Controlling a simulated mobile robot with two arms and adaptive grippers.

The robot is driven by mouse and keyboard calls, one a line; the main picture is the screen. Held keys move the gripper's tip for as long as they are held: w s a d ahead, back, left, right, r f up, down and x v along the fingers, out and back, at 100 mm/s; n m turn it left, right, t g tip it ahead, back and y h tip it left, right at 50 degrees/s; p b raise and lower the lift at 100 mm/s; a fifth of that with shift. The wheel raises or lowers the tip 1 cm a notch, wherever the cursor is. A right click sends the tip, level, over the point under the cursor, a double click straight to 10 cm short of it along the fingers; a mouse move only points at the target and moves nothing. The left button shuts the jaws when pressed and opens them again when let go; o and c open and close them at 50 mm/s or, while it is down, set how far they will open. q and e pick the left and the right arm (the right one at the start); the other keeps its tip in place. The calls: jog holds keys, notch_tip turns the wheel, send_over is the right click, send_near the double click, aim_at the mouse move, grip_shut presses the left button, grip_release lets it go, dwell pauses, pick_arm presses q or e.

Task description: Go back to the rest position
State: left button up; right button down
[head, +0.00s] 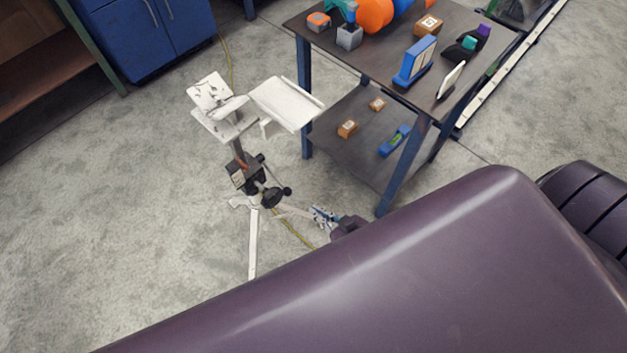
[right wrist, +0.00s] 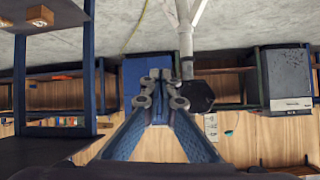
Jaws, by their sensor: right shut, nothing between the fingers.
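My right gripper (head: 318,214) shows small in the head view, beyond my large purple arm link, low beside the tripod stand. In the right wrist view its blue fingers (right wrist: 160,88) meet at the tips, with nothing between them. The white stand (head: 253,215) with flat trays on top is just left of the gripper; I cannot tell whether they touch. An orange cylinder (head: 374,12) with a blue part behind it lies on the workbench, cut off by the top edge. My left gripper is not in view.
The dark workbench (head: 387,58) with blue legs is at the upper right. A blue holder (head: 416,60) stands on it. Its lower shelf carries orange blocks and a blue level (head: 394,141). A blue cabinet (head: 155,35) is at the upper left. The floor at left is clear.

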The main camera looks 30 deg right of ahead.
dwell(0.4)
jog(key=s+d+f+g+h, duration=0.1)
jog(key=s+d+f+g, duration=0.1)
jog(key=s+f, duration=0.5)
jog(key=s+d+f+g+h, duration=0.1)
jog(key=s+d+f+g, duration=0.2)
jog(key=f, duration=0.5)
jog(key=s+f+g, duration=0.2)
jog(key=s+f, duration=0.3)
jog(key=s, duration=0.6)
jog(key=s+f+g+h, duration=0.1)
jog(key=s+f+g, duration=0.2)
jog(key=s, duration=0.8)
notch_tip(320, 180, down, 2)
jog(key=shift+s+a+f+g, duration=0.15)
jog(key=shift+a+g, duration=0.1)
jog(key=shift+g, duration=0.05)
